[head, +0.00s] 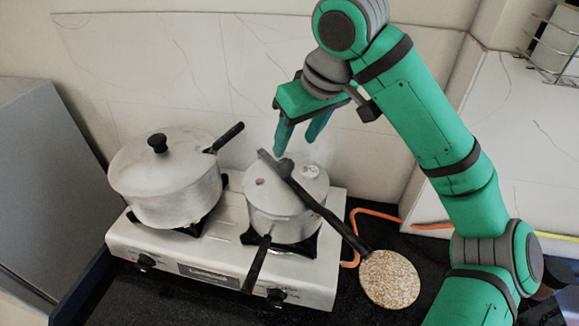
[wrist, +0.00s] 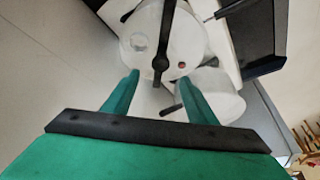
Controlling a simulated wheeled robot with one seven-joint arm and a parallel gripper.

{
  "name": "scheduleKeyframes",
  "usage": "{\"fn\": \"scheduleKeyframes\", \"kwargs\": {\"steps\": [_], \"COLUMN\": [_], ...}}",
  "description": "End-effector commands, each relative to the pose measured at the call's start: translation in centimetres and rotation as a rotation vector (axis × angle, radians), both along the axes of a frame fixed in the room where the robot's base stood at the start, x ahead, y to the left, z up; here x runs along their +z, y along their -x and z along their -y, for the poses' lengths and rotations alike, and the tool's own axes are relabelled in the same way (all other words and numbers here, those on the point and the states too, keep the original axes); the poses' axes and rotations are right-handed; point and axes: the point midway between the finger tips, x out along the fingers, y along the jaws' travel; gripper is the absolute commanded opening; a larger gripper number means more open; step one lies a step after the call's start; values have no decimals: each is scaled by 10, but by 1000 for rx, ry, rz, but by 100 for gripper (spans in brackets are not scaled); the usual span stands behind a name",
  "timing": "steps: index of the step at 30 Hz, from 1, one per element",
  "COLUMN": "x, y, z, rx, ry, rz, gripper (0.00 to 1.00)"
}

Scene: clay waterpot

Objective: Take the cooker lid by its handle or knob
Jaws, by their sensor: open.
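The cooker (head: 282,222) is a silver pot on the right burner of the stove. Its lid (head: 262,194) has a small reddish spot, a round valve and a long black handle (head: 318,208) lying across it, running to the lower right. The lid also shows in the wrist view (wrist: 190,38), with the black handle (wrist: 162,38) across its middle. My gripper (head: 299,140) is open and empty, just above and behind the lid. In the wrist view the handle's near end lies between my two fingertips (wrist: 160,76), apparently below them; the exact gap cannot be told.
A larger lidded pot (head: 165,190) with a black knob (head: 158,143) stands on the left burner of the stove (head: 215,262). A round speckled mat (head: 390,279) and an orange hose (head: 372,212) lie right of the stove. The wall (head: 195,75) is close behind.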

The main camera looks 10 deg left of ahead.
Motion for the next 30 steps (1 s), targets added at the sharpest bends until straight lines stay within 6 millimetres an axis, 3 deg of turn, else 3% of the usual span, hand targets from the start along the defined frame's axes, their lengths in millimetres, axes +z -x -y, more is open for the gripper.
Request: {"fn": "scheduleKeyframes", "kwargs": {"steps": [9, 17, 24, 30], "x": [-38, -55, -86, -99], "y": [-9, -15, -22, -25], "z": [-13, -16, -23, -28], "rx": [7, 7, 3, 2], "ry": [4, 3, 3, 3], "rz": [-4, -3, -4, -3], "gripper": [52, 52, 52, 52]}}
